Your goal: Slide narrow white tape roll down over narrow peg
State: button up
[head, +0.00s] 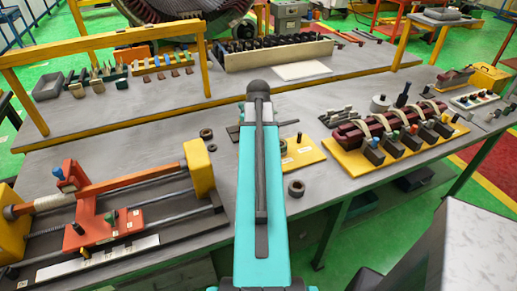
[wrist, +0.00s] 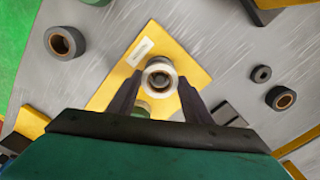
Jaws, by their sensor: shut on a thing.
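My gripper (wrist: 160,82) is shut on the white tape roll (wrist: 151,68), with one dark finger on each side. The roll is seen nearly end-on, its hole facing the wrist camera. It is over a yellow plate (wrist: 113,84) with a white label. Something dark shows in the hole; I cannot tell whether it is the narrow peg or whether the roll is around it. A greenish round part (wrist: 143,108) shows just below the roll, between the fingers.
In the wrist view a dark tape roll (wrist: 65,42) lies to the left, and another dark roll (wrist: 281,98) and a small black ring (wrist: 261,74) lie to the right. An orange winding fixture (head: 90,225) and a red coil block (head: 390,122) flank my arm in the head view.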

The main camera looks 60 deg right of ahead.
jog(key=shift+f, duration=0.25)
jog(key=o, duration=1.1)
jog(key=shift+r, duration=0.15)
notch_tip(320, 180, up, 14)
jog(key=p, duration=1)
jog(key=shift+f, duration=0.25)
dwell(0.6)
